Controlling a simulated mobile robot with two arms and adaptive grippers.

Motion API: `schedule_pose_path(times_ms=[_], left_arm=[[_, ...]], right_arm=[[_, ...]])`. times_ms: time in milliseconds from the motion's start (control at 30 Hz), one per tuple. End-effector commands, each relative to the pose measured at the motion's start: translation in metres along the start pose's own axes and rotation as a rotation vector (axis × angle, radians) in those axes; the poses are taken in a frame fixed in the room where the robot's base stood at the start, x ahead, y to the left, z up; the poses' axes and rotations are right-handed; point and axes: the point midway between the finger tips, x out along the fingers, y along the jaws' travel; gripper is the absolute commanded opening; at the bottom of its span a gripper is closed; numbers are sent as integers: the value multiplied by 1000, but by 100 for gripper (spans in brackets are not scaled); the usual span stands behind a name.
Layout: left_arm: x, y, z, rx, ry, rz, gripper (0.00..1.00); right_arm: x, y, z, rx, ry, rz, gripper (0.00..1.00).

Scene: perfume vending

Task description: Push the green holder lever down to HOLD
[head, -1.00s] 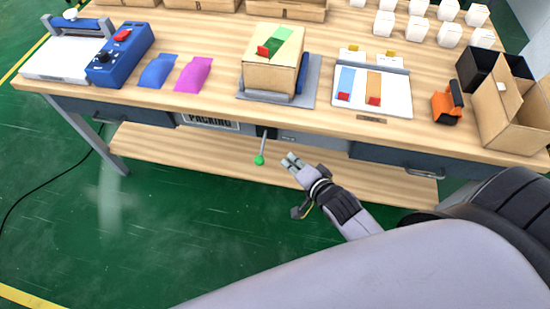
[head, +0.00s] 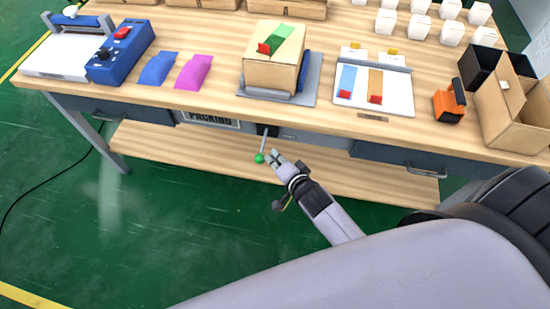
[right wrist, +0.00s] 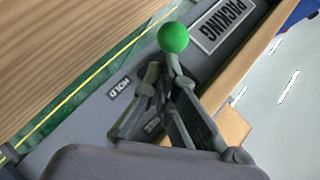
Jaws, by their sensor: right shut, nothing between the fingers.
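The holder lever is a thin grey rod with a green ball knob (head: 260,158), hanging out from under the front edge of the packing table. The green knob also shows in the right wrist view (right wrist: 173,37), just beyond my fingertips, and the rod is hidden there behind the fingers. My right gripper (head: 274,156) is shut and empty, just right of the knob in the head view. I cannot tell whether it touches the knob or rod. A HOLD label (right wrist: 119,86) sits on the grey panel in the right wrist view. My left gripper is out of view.
A PACKING sign (head: 211,120) is on the table front. A drawer handle (head: 425,171) is further right. A wooden lower shelf (head: 170,150) lies under the tabletop. A cardboard box (head: 273,72) stands on a grey stand above the lever. The green floor in front is clear.

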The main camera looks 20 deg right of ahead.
Motion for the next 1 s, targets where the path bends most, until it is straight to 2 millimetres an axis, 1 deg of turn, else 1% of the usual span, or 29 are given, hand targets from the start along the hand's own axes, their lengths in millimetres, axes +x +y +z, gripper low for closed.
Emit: schedule_pose_path(times_ms=[33,100,200,300,567,767,1000], left_arm=[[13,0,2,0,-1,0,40],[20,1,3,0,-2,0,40],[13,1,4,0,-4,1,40],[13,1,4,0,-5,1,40],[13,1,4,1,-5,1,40],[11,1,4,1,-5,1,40],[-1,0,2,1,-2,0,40]], right_arm=[[4,10,6,-8,16,-12,0],[7,16,8,-31,40,-32,0],[11,20,7,-39,42,-35,0],[15,25,8,-39,42,-37,0],[16,27,9,-41,42,-37,0],[15,25,8,-40,41,-37,0],[10,17,4,-39,41,-36,0]])
